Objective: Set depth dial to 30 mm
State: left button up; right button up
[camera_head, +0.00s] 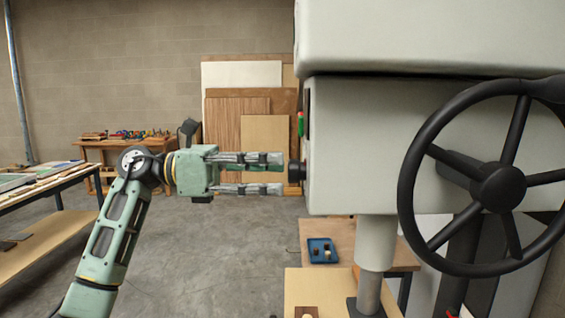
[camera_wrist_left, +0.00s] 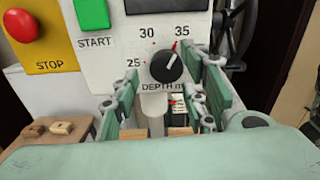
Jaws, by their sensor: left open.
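The depth dial is a black round knob (camera_wrist_left: 167,66) on a light panel, with 25, 30 and 35 around it. Its pale pointer line is tilted up and to the right, toward the red mark by 35. In the head view the knob (camera_head: 296,171) sticks out from the left side of the grey machine (camera_head: 350,140). My left gripper (camera_head: 282,173) is level, its fingers spread above and below the knob's line, tips just short of it. In the wrist view the open fingers flank the dial, with no visible grip on it. My right gripper is not in view.
A green START button (camera_wrist_left: 92,14) and a red STOP button (camera_wrist_left: 22,25) sit left of the dial. A large black handwheel (camera_head: 497,187) is on the machine's front. A blue tray (camera_head: 322,251) lies below. Open floor lies left of the machine.

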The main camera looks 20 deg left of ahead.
aim_at(297, 171)
pick_arm(q)
jog(key=x, duration=0.2)
jog(key=shift+d+p, duration=0.3)
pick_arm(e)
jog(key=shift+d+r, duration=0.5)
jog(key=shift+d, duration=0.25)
pick_arm(q)
jog(key=shift+s, duration=0.1)
jog(key=c, duration=1)
jog(key=shift+r, duration=0.1)
